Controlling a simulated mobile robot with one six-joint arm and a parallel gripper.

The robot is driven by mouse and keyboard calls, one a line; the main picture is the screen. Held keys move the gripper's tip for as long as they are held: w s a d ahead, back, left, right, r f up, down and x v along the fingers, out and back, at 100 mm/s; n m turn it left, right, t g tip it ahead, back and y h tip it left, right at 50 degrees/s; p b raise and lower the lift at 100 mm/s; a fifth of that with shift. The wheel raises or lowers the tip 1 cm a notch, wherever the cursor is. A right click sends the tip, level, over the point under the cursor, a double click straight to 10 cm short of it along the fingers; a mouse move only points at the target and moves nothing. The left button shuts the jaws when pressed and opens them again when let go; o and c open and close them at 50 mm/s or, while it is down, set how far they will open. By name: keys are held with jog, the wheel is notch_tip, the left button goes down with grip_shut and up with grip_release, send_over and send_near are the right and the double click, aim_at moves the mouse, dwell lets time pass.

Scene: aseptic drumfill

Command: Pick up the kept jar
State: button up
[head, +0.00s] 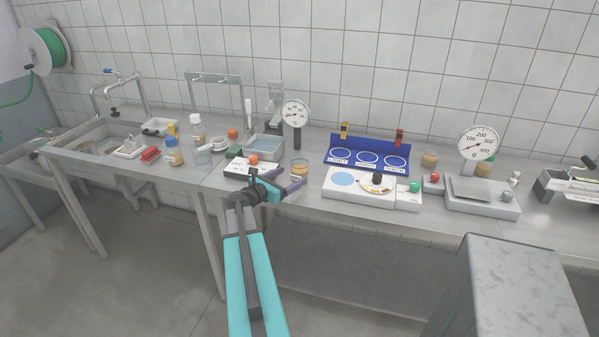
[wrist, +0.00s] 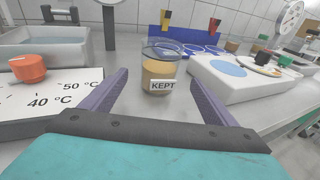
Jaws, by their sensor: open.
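The kept jar (wrist: 159,75) is a clear glass jar with tan contents and a white label reading KEPT. In the wrist view it stands upright on the bench, ahead of my gripper (wrist: 160,85) and between the lines of its two purple fingers. The fingers are open and apart from the jar. In the head view the jar (head: 299,171) stands just beyond my gripper (head: 282,187), which is low over the bench's front edge.
A temperature dial box (wrist: 40,100) with an orange knob stands close left of my gripper. A white device with a blue disc (wrist: 228,70) stands to the right. Behind are a water bath (head: 264,148) and a blue sorting board (head: 368,141). Other jars stand farther right.

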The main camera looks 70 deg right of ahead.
aim_at(293, 173)
jog(key=shift+p+x, duration=0.95)
jog(key=shift+x, duration=1.55)
jog(key=shift+w, duration=0.1)
jog(key=c, duration=1.4)
jog(key=shift+r, duration=0.35)
jog(key=shift+r+b, duration=0.95)
jog(key=shift+r, duration=3.6)
jog(key=shift+r, duration=0.15)
